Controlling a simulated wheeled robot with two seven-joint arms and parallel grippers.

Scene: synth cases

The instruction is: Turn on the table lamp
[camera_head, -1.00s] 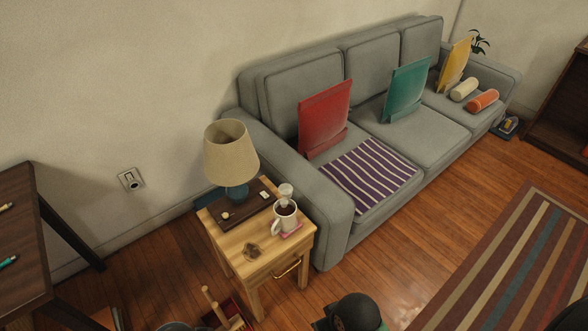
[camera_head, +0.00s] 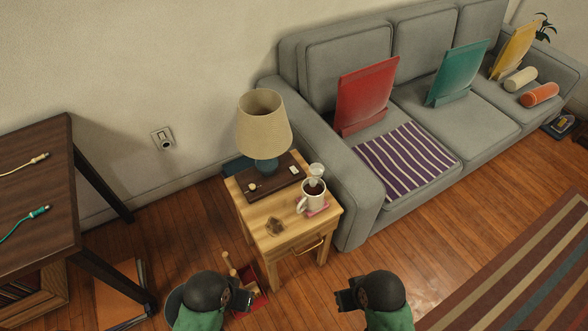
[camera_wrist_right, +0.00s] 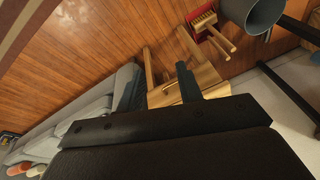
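The table lamp (camera_head: 264,122) has a beige shade and a blue base, and its shade shows no clear glow. It stands on a dark board (camera_head: 277,184) on a small light-wood side table (camera_head: 252,213). A small round pale knob (camera_head: 252,187) and a small white piece (camera_head: 294,169) sit on the board. My left gripper (camera_head: 246,299) is in front of and below the table; its finger gap is unclear. My right gripper (camera_head: 342,300) is right of it, also short of the table. In the right wrist view its fingers (camera_wrist_right: 160,90) are apart and empty.
A white mug (camera_head: 312,197) of dark liquid stands on a pink coaster right of the board. A brown object (camera_head: 275,226) lies at the table's front. The sofa (camera_head: 352,205) borders the table on the right. A dark desk (camera_head: 40,190) stands left. A grey bucket (camera_wrist_right: 255,12) is on the floor.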

